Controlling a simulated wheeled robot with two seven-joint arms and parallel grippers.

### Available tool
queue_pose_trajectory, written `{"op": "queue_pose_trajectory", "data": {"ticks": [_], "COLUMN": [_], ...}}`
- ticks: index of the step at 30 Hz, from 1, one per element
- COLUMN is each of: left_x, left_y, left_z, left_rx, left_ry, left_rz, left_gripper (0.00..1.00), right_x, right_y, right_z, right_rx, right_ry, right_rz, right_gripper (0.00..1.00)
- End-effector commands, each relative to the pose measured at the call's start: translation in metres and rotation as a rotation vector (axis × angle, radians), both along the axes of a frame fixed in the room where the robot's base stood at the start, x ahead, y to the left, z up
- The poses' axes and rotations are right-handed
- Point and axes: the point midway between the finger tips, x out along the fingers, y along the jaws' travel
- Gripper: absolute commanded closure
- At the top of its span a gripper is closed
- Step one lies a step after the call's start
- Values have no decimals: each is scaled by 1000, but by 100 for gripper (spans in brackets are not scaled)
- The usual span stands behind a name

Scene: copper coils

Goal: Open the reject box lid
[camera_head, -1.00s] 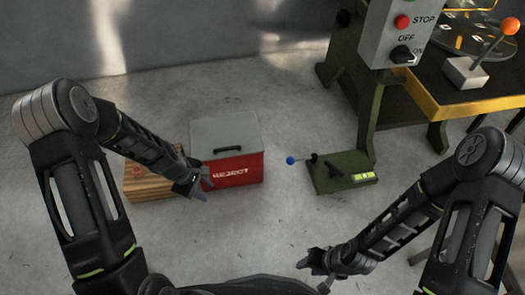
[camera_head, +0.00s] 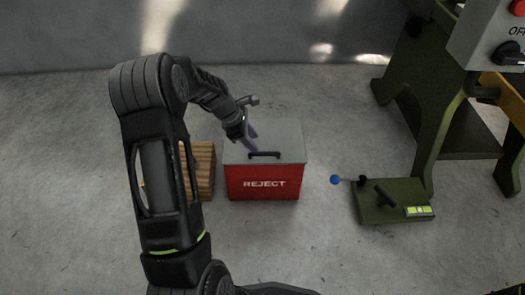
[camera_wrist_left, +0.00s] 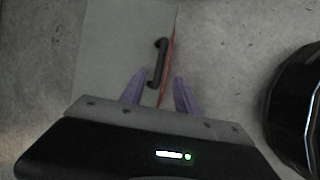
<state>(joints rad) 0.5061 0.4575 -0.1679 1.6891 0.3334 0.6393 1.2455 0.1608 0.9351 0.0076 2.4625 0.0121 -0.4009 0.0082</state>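The red reject box (camera_head: 262,184) stands on the floor with its grey lid (camera_head: 285,137) shut. A black bar handle (camera_head: 264,154) sits on the lid near its front edge. My left gripper (camera_head: 252,142) is over the lid, just behind and left of the handle in the head view. In the left wrist view its two purple fingers (camera_wrist_left: 158,92) are apart, with the near end of the handle (camera_wrist_left: 160,62) between and beyond their tips. I cannot tell whether they touch it. My right gripper is not in view.
A wooden crate (camera_head: 204,172) stands directly left of the box, partly behind my left arm. A green machine frame (camera_head: 450,125) stands farther right. Bare floor lies in front of the box.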

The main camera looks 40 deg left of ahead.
Motion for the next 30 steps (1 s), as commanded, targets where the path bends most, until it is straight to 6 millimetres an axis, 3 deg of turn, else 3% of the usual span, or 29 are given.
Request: {"op": "queue_pose_trajectory", "data": {"ticks": [15,26,30], "left_x": [25,28,28], "left_y": [-14,-15,-15], "left_z": [-65,-68,-68], "left_rx": [1,0,0], "left_ry": [0,0,0], "left_rz": [-3,-2,-2], "left_gripper": [62,62,73], "right_x": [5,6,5], "right_y": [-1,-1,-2], "right_z": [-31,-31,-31], "right_rx": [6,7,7], "right_ry": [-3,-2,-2], "right_rz": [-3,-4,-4], "right_gripper": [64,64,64]}}
